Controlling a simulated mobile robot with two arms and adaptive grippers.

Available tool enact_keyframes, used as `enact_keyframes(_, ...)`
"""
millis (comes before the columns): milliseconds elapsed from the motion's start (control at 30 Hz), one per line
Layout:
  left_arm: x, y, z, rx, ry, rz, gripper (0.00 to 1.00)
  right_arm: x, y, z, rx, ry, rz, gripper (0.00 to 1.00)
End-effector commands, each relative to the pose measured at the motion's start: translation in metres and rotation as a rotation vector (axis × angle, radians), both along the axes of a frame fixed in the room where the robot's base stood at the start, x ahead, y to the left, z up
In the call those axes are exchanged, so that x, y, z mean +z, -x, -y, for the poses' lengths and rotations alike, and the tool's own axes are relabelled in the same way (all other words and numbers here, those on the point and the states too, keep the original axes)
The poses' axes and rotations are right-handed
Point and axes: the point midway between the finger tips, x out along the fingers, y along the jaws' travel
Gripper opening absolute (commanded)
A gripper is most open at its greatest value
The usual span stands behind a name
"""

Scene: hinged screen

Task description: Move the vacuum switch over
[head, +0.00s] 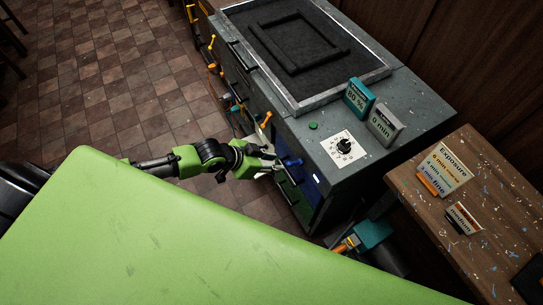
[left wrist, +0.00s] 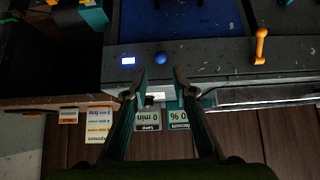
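A blue-knobbed switch (head: 292,162) sticks out of the front of the grey machine (head: 370,172), beside a small lit display. An orange lever (head: 266,119) is farther left on the same front. No label shows which one is the vacuum switch. My left gripper (head: 276,161) is just in front of the blue knob. In the left wrist view my left gripper (left wrist: 161,77) is open, with a clear gap between its fingertips. The blue knob (left wrist: 161,58) lies just beyond that gap, and the orange lever (left wrist: 260,45) is to the right. My right gripper does not show.
A wooden table (head: 505,200) with cards is at right. A teal and black object (head: 373,233) sits low below the machine.

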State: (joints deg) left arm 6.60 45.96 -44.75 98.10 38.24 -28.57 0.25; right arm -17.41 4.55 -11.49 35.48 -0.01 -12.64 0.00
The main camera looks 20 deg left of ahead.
Motion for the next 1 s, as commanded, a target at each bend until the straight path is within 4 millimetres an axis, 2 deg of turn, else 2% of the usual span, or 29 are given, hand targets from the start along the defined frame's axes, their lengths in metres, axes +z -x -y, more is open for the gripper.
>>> enact_keyframes(200,-0.019,-0.014,0.011,0.001,0.002,0.001,0.25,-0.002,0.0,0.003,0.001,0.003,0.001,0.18)
enact_keyframes(300,-0.037,-0.022,0.017,0.001,0.002,0.002,0.25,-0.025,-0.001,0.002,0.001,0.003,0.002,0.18)
enact_keyframes(567,-0.065,-0.044,0.034,0.001,0.002,0.004,0.25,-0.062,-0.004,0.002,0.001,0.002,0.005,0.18)
enact_keyframes(600,-0.059,-0.043,0.032,0.001,0.0,0.002,0.17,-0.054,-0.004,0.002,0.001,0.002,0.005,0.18)
enact_keyframes(667,-0.057,-0.042,0.032,0.001,-0.001,0.002,0.04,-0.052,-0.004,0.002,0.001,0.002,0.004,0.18)
enact_keyframes(1000,-0.062,-0.041,0.03,0.002,-0.001,0.003,0.04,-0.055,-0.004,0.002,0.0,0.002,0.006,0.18)
